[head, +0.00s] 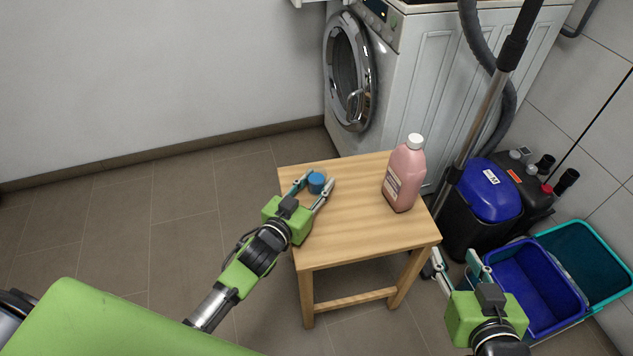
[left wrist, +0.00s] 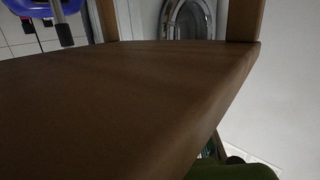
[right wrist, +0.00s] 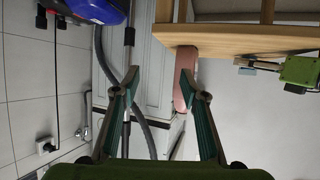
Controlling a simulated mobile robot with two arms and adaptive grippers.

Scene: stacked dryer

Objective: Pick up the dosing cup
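The dosing cup (head: 317,182) is a small blue cup near the left edge of the wooden stool (head: 345,235). My left gripper (head: 319,181) is at that edge with its fingers spread, one on either side of the cup. A gap shows by the right finger; whether the left finger touches cannot be told. The left wrist view shows a dark brown wooden surface of the stool (left wrist: 100,110), and the cup and fingertips are hidden there. My right gripper (head: 454,257) is open and empty, right of the stool; its spread fingers show in the right wrist view (right wrist: 159,75).
A pink bottle (head: 405,175) with a white cap stands on the stool's right side. A white machine with a round door (head: 350,70) stands behind. A vacuum cleaner (head: 490,190) and blue and teal tubs (head: 535,290) are at right. The stool's front top is clear.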

